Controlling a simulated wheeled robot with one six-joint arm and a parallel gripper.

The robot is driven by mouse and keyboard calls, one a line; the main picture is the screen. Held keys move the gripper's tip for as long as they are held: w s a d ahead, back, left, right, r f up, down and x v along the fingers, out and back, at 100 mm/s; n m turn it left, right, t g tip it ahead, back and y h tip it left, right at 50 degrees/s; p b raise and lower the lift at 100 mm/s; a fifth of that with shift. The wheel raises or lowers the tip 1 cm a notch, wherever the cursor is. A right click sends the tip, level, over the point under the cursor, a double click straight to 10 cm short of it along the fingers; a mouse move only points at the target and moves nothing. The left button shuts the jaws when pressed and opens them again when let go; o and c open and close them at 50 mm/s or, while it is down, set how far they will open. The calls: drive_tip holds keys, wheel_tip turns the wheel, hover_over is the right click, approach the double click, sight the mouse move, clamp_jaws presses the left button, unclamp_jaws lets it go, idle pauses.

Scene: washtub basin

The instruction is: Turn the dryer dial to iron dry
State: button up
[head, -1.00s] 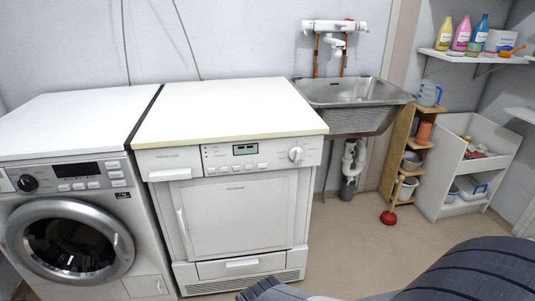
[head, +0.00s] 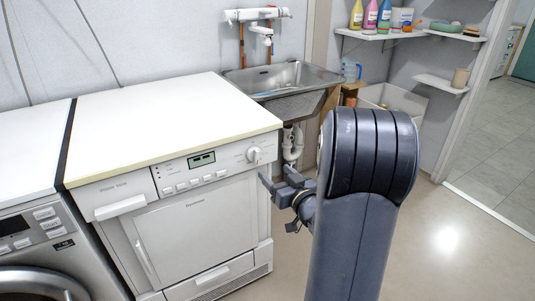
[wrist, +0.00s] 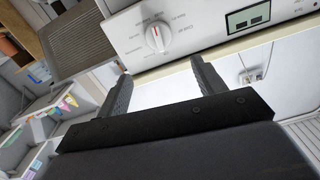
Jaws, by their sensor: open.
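The dryer (head: 195,235) is white and stands in the middle of the head view. Its dial (head: 254,154) is a round white knob at the right end of the control panel. In the wrist view the dial (wrist: 157,37) has a red mark on its face, with printed labels around it too small to read surely. My gripper (head: 268,196) is in front of the dryer, below and to the right of the dial. In the wrist view my gripper (wrist: 158,80) is open and empty, its two fingers apart and not touching the dial.
A washing machine (head: 42,240) stands left of the dryer. A metal sink (head: 290,80) is behind to the right. Shelves with bottles (head: 371,16) hang on the back wall. The floor (head: 445,240) to the right is clear.

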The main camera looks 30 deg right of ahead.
sight(258, 155)
drive_tip(key=w+b, duration=0.1)
drive_tip(key=w, duration=0.9)
drive_tip(key=shift+w+a, duration=0.15)
drive_tip(key=shift+w, duration=0.2)
drive_tip(key=shift+c, duration=0.3)
drive_tip(key=c, duration=0.9)
